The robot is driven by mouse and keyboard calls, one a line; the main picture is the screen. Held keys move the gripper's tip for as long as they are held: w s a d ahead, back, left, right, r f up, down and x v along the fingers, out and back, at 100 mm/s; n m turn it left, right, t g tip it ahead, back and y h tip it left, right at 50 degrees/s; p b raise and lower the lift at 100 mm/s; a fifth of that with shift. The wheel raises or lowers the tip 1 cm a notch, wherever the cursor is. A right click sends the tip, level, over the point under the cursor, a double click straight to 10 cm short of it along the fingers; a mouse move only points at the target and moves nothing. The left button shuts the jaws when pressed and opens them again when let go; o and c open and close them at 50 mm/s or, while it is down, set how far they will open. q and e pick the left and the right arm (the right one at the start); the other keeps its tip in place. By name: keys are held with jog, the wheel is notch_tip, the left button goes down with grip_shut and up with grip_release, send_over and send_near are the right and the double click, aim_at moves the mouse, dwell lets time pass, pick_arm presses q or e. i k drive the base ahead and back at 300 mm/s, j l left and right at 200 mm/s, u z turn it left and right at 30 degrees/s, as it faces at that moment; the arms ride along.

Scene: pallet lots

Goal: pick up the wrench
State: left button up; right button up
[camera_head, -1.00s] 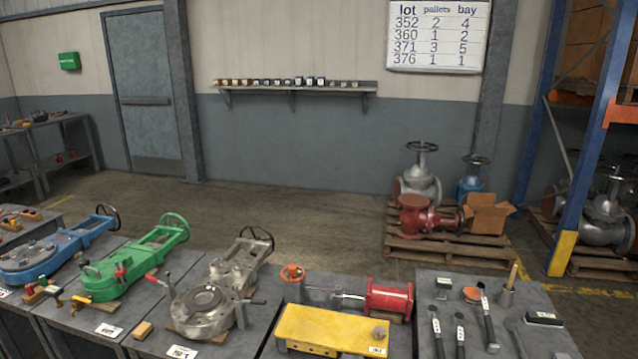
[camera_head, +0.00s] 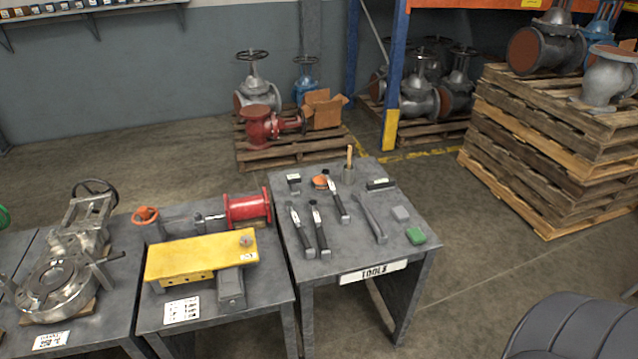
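The tool table (camera_head: 345,256), marked "TOOLS", stands at the centre of the head view. On it lie three dark-handled hand tools: one at the left (camera_head: 300,230), one beside it (camera_head: 319,231) and one further back (camera_head: 338,202). A plain grey tool (camera_head: 372,218) lies to their right. It is long and slim, with a slight bend. The wrench is among these long tools, but they are too small for me to tell which one it is. Neither of my grippers is in view.
A yellow fixture (camera_head: 203,256) and red cylinder (camera_head: 248,209) are on the left bench. Stacked pallets (camera_head: 545,150) stand right; floor between is clear.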

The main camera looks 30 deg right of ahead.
aim_at(326, 174)
jog(key=i+j+z, duration=0.1)
jog(key=i+j, duration=0.5)
jog(key=j, duration=0.2)
jog(key=i+j+z, duration=0.15)
jog(key=i+j, duration=0.15)
jog(key=j+z, duration=0.1)
jog(key=z, duration=2.35)
